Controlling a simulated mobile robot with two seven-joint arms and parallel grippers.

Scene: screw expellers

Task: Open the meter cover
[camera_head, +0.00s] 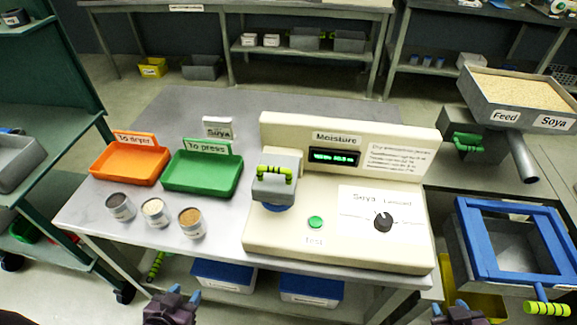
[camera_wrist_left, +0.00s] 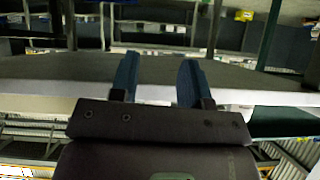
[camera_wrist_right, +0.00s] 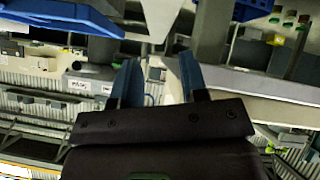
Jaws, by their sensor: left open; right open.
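The cream moisture meter (camera_head: 340,222) stands on the grey table. Its grey cover (camera_head: 277,188) with a green-striped handle (camera_head: 275,171) sits at the meter's left side, over a blue part (camera_head: 277,208), and looks down. The display (camera_head: 334,157) is lit green. A green test button (camera_head: 316,222) and a dark knob (camera_head: 383,222) are on its front. My left gripper (camera_head: 184,291) is at the bottom edge, below the table front, away from the cover. Its open, empty fingers show in the left wrist view (camera_wrist_left: 160,80). My right gripper (camera_head: 450,305) is at the bottom right, open and empty in its wrist view (camera_wrist_right: 158,82).
An orange tray (camera_head: 130,164), a green tray (camera_head: 202,172) and three sample cups (camera_head: 156,212) are left of the meter. A blue-framed box (camera_head: 510,245) and a feed hopper (camera_head: 520,100) stand to the right. Blue bins (camera_head: 225,275) sit under the table.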

